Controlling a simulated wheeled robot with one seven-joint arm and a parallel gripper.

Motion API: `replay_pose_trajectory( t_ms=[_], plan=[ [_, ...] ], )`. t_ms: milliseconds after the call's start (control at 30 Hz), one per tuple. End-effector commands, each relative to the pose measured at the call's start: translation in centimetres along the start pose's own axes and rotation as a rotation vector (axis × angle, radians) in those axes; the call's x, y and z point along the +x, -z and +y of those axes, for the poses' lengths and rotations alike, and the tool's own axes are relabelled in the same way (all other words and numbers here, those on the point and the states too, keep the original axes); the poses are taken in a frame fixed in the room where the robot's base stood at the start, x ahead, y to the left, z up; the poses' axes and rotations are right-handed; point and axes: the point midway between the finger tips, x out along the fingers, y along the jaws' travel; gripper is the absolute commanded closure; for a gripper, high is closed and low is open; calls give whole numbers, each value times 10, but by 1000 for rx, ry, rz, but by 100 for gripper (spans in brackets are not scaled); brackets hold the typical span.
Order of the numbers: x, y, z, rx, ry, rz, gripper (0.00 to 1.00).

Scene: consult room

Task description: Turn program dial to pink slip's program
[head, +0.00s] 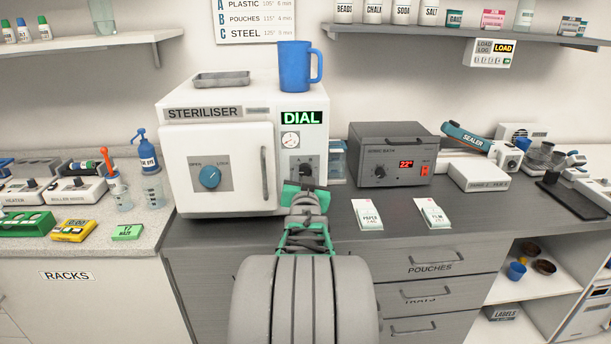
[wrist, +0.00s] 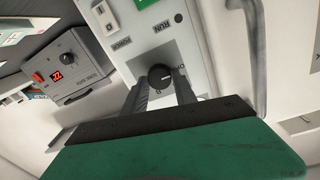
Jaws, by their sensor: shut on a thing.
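The program dial (wrist: 160,76) is a small black knob with a pale mark pointing about rightward in the wrist view. In the head view my gripper (head: 304,188) covers the dial's lower part. I cannot make out a pink slip for certain.
A wall chart (head: 255,18) lists A plastic, B pouches, C steel. A pink-labelled item (head: 493,19) stands on the upper shelf. A blue mug (head: 295,68) and a tray (head: 220,79) sit on the steriliser. The sonic bath (head: 375,150) stands to the right.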

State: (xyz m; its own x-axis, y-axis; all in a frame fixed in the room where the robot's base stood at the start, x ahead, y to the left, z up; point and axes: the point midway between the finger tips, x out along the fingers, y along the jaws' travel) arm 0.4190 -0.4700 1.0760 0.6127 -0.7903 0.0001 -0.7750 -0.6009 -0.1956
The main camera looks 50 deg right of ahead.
Motion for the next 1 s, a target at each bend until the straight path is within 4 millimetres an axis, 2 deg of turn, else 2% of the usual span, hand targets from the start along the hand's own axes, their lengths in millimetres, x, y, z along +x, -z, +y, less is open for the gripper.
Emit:
replay_pose_trajectory(
  t_ms=[467, 667, 1000],
  plan=[
    [0, -2, 1, 53, 0, -1, 100],
    [0, -4, 1, 167, 0, -8, 100],
    [0, -5, 1, 472, -3, -26, 100]
  ],
)
